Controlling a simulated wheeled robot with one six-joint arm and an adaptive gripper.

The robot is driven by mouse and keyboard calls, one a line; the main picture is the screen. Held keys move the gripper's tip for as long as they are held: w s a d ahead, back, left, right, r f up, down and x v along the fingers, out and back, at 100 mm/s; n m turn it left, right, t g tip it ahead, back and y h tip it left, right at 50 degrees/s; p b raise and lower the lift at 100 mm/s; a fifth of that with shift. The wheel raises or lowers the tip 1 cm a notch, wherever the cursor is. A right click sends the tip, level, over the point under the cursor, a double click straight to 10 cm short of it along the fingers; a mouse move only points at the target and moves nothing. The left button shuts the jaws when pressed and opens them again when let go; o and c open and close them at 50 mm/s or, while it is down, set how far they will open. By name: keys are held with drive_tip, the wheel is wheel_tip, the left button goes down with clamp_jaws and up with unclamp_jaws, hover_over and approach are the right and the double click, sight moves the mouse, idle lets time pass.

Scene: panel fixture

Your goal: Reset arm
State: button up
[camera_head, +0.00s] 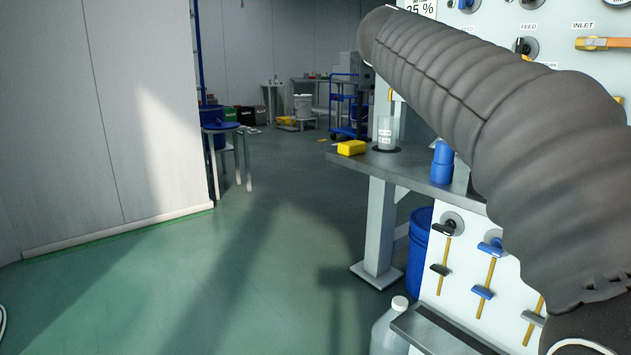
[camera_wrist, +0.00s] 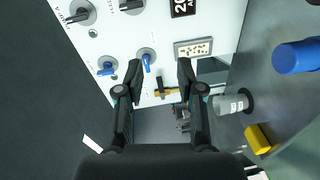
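My gripper (camera_wrist: 160,82) shows in the wrist view with its two black fingers well apart. Nothing is between the fingertips. Behind it is the white panel (camera_wrist: 122,32) with blue-handled valves (camera_wrist: 147,61) and dark-handled knobs. My arm, in a ribbed dark grey sleeve, reaches across the right side of the head view, in front of the panel (camera_head: 456,270). The gripper itself is not visible in the head view.
A grey bench (camera_head: 405,171) holds a yellow block (camera_head: 351,147), a clear beaker (camera_head: 386,133) and a blue bottle (camera_head: 442,163). A blue bucket (camera_head: 419,250) and a clear jug (camera_head: 389,330) stand below. The green floor at left is clear.

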drive_tip(key=s+a+f+g+y, duration=0.1)
drive_tip(key=a+f+y, duration=0.1)
drive_tip(key=f, duration=0.5)
drive_tip(key=s+a+f+m+g+y+p, duration=0.1)
drive_tip(key=s+f+y, duration=0.1)
drive_tip(key=f, duration=0.5)
drive_tip(key=s+a+f+g+y, duration=0.1)
drive_tip(key=a+f+y, duration=0.15)
drive_tip(key=f, duration=0.45)
drive_tip(key=s+a+f+m+g+y+p, duration=0.1)
drive_tip(key=s+f+m+y+p, duration=0.1)
drive_tip(key=s+f, duration=0.3)
drive_tip(key=s+a+f+m+y+p, duration=0.2)
drive_tip(key=s+f, duration=0.3)
drive_tip(key=s, duration=0.7)
drive_tip(key=s+a+f+m+g+y+p, duration=0.1)
drive_tip(key=s+f+m+y+p, duration=0.1)
drive_tip(key=s+f, duration=0.3)
drive_tip(key=shift+s+a+f+g, duration=0.15)
drive_tip(key=shift+s+a+g, duration=0.15)
drive_tip(key=shift+s, duration=2)
